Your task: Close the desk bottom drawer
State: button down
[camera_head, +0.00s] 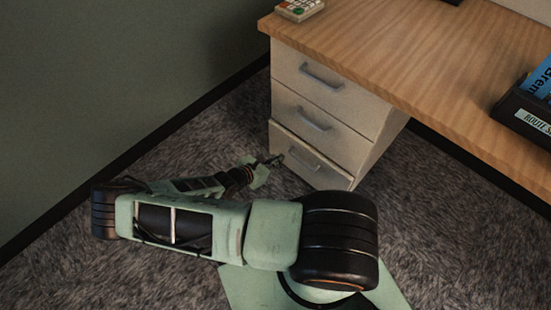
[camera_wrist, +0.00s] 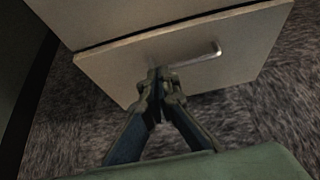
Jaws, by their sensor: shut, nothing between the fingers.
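The desk's bottom drawer (camera_head: 296,163) is the lowest of the stacked pale fronts under the wooden top. Its front appears to stand slightly proud of the drawers above, with a dark line along its top edge. In the wrist view the drawer front (camera_wrist: 118,70) fills the upper middle, with its grey bar handle (camera_wrist: 205,54) right of centre. My gripper (camera_head: 278,158) is low at the drawer front, by the left part of the handle. Its fingertips (camera_wrist: 160,73) are together and empty, close to the front; I cannot tell whether they touch it.
The middle drawer (camera_head: 310,122) and top drawer (camera_head: 325,77) look shut. The wooden desktop (camera_head: 400,50) overhangs them, with a calculator-like device (camera_head: 299,9) and a dark tray (camera_head: 520,113) on it. A green wall (camera_head: 100,70) stands left; carpet (camera_head: 440,230) is clear at right.

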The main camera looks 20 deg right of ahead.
aim_at(299, 145)
jog(key=b+x, duration=0.1)
jog(key=x, duration=0.2)
jog(key=b+x, duration=0.1)
jog(key=x, duration=0.2)
jog(key=r+x, duration=0.1)
jog(key=x, duration=0.2)
jog(key=shift+w+d+r+b, duration=0.15)
jog(key=shift+d+b, duration=0.1)
jog(key=shift+b, duration=0.15)
jog(key=shift+w+d, duration=0.2)
jog(key=shift+d, duration=0.15)
jog(key=shift+r, duration=0.1)
jog(key=shift+d, duration=0.1)
